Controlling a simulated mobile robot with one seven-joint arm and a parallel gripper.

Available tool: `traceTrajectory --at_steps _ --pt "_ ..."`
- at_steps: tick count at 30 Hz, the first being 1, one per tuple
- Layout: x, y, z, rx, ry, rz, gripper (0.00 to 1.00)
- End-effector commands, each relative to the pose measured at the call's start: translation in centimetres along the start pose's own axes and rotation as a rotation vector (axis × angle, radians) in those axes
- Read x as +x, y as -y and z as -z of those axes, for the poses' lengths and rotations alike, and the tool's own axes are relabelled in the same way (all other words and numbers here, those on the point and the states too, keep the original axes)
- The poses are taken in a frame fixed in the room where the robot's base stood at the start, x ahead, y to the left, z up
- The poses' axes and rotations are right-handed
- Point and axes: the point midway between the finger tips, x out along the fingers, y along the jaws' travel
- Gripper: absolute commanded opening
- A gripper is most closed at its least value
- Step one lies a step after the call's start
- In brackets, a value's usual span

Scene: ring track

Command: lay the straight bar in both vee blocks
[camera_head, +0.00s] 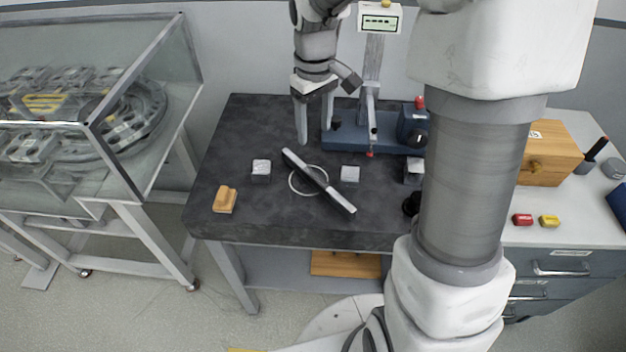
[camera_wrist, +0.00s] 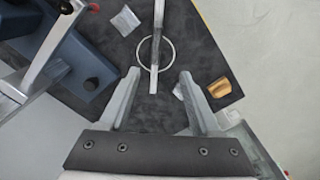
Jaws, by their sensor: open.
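The straight bar (camera_head: 320,182), a long grey square-sided bar, lies slantwise on the dark table, across a thin pale ring (camera_head: 292,187). One small grey vee block (camera_head: 261,171) sits left of the bar and another vee block (camera_head: 349,175) sits right of it. In the wrist view the bar (camera_wrist: 157,45) runs down from the top edge, with the blocks (camera_wrist: 125,20) on either side. My gripper (camera_head: 316,136) is open and empty beyond the bar's far end. In the wrist view the bar's near end shows between the fingertips (camera_wrist: 159,73).
A wooden block (camera_head: 225,200) lies at the table's front left. Another grey block (camera_head: 413,172) is partly hidden by my arm. A glass-cased ring track (camera_head: 110,115) stands left; a drawer cabinet (camera_head: 560,262) stands right.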

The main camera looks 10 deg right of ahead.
Motion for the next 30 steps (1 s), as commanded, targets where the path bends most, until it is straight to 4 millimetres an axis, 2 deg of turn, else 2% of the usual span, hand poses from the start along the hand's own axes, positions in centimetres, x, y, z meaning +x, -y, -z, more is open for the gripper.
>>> traceTrajectory --at_steps 5,15,19,26,30 --pt "2.6 0.0 0.0 -0.006 0.005 -0.001 0.64" --pt "9.9 0.0 -0.1 -0.004 0.004 0.001 0.64" --pt "11.5 -0.1 0.0 -0.003 0.003 0.0 0.64" --pt "13.0 -0.3 0.0 -0.002 0.003 0.0 0.64" --pt "15.1 -0.8 0.1 -0.001 0.004 0.001 0.64"
